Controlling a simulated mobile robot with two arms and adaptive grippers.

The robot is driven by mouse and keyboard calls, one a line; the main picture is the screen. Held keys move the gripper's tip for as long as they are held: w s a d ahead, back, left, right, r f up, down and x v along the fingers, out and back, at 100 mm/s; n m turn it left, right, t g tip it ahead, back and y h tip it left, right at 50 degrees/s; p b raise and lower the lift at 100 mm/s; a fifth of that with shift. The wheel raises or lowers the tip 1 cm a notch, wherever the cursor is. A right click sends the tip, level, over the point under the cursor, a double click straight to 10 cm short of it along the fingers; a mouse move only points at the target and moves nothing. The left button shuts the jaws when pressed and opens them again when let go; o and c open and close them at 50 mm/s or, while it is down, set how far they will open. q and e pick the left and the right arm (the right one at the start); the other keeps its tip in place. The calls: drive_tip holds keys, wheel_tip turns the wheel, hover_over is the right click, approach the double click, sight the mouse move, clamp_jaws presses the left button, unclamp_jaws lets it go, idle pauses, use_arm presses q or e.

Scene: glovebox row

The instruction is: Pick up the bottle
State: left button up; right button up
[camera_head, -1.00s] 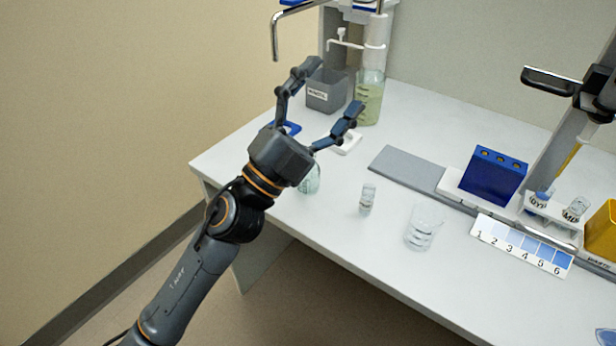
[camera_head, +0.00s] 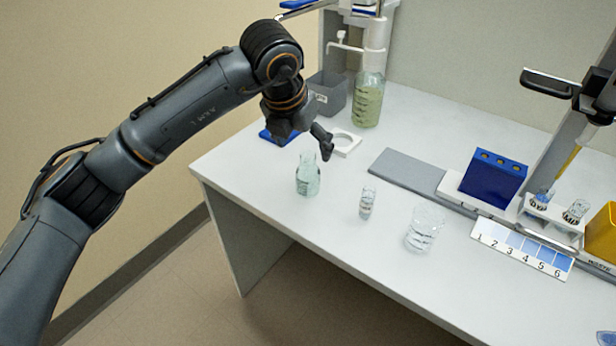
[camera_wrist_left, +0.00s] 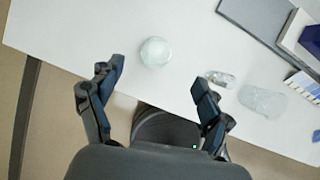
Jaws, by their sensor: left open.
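A small clear glass bottle (camera_head: 308,180) with a narrow neck stands upright on the white bench near its left front edge. In the left wrist view the bottle (camera_wrist_left: 155,52) is a pale round shape seen from above, just beyond the fingertips and within the gap between them. My left gripper (camera_wrist_left: 157,80) is open and empty. In the head view the left gripper (camera_head: 318,143) hangs above and behind the bottle, with one dark finger near its neck; the other finger is mostly hidden. My right gripper is not in view.
A small vial (camera_head: 367,202) and a clear beaker (camera_head: 424,228) stand right of the bottle. A bottle of green liquid (camera_head: 368,100), a grey bin (camera_head: 328,92) and a white ring holder (camera_head: 345,143) are behind. A blue rack (camera_head: 494,176) stands right.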

sight(309, 161)
use_arm(q)
drive_tip(key=x, duration=0.6)
drive_tip(key=shift+d+f, duration=0.1)
drive_tip(key=shift+f, duration=0.05)
drive_tip(key=x, duration=0.5)
drive_tip(key=shift+w+a+f, duration=0.1)
drive_tip(key=shift+w+a, duration=0.1)
drive_tip(key=shift+a, duration=0.05)
drive_tip(key=c, duration=1.3)
